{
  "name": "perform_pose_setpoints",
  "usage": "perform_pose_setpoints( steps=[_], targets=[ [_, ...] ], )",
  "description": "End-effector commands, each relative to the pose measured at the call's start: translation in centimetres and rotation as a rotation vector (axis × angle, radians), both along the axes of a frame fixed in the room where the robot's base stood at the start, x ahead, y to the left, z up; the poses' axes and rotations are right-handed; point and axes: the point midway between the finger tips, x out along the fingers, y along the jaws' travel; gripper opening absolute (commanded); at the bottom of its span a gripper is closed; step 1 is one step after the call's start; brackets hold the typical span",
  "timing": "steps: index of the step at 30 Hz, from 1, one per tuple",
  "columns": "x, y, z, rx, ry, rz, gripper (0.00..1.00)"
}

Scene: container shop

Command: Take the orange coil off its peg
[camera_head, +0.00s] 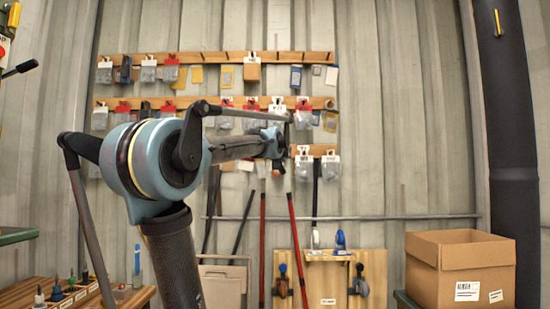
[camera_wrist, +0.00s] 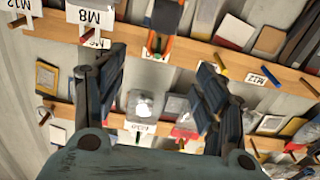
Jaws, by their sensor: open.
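My gripper (camera_wrist: 160,66) is open in the wrist view, with its two dark fingers apart and nothing held between them. An orange item (camera_wrist: 174,50), probably the coil, shows between and beyond the fingertips, near a peg on the upper wooden rail. Its full shape is not clear, and a dark blue packet shows just above it. In the head view my gripper (camera_head: 276,143) is in front of the hanging rails at their right part. I cannot make out the orange coil there with certainty.
Wooden rails (camera_head: 215,57) carry several hanging packets and price tags. In the wrist view a clear packet (camera_wrist: 140,104) hangs between the fingers on the lower rail. Long-handled tools (camera_head: 296,240) stand below the rails. A cardboard box (camera_head: 445,262) stands at the right.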

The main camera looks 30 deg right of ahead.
Motion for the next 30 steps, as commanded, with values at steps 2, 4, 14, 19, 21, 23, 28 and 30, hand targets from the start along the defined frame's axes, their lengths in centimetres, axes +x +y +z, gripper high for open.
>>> perform_pose_setpoints(
  steps=[2,4,14,19,21,23,28,30],
  targets=[
    [0.9,-0.5,0.0,0.0,0.0,0.001,0.65],
    [1.7,-1.0,0.0,0.0,0.0,0.002,0.65],
    [5.7,-3.4,0.0,0.001,0.001,0.003,0.65],
    [7.8,-4.6,0.0,0.001,0.001,0.004,0.65],
    [8.6,-5.1,-0.1,0.001,0.001,0.003,0.65],
    [9.3,-5.5,-0.1,0.001,0.001,0.003,0.65],
    [11.3,-6.7,-0.1,0.001,0.001,0.004,0.65],
    [12.0,-7.1,-0.1,0.001,0.001,0.004,0.65]
  ],
)
